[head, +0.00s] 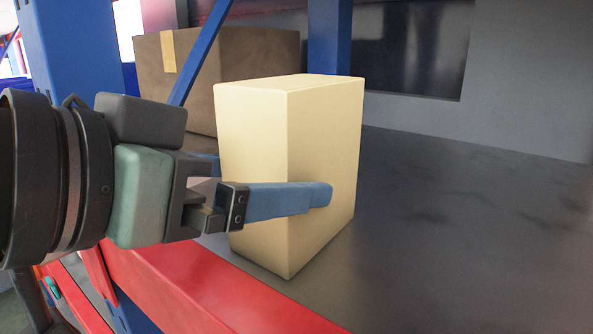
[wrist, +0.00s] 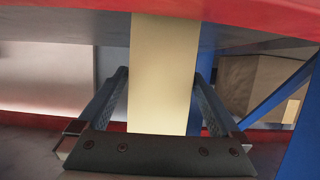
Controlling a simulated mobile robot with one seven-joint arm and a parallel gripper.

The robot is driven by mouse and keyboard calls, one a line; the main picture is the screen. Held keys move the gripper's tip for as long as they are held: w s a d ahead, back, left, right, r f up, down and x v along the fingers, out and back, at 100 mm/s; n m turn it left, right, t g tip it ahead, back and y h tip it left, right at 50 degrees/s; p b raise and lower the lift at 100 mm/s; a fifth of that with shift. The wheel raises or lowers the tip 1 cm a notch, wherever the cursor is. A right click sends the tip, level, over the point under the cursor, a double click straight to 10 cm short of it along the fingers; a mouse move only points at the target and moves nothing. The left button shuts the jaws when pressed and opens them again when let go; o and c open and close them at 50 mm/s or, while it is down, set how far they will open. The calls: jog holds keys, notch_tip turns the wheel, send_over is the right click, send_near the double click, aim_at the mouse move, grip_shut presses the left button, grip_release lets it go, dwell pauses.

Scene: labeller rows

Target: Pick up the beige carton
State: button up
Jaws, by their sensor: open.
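The beige carton (head: 255,125) stands upright on the dark grey shelf board, near its front left edge, in the head view. My gripper (head: 275,185) reaches in from the left with its fingers on either side of the carton. The near blue finger crosses in front of the carton's lower half. The other finger is mostly hidden behind the carton. In the wrist view, the carton (wrist: 162,75) fills the space between the two fingers of my open gripper (wrist: 165,95). I cannot tell whether either finger touches it.
A brown cardboard box (head: 240,65) with tape stands behind the carton. A blue upright (head: 75,55) and a thin blue brace are at the left. A red beam (head: 200,290) runs along the shelf's front edge. The grey shelf board (head: 450,240) is clear to the right.

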jog(key=b+x, duration=0.1)
jog(key=x, duration=0.5)
jog(key=shift+s+a, duration=0.1)
jog(key=shift+c, duration=1.1)
grip_shut()
jog(key=shift+r, duration=0.1)
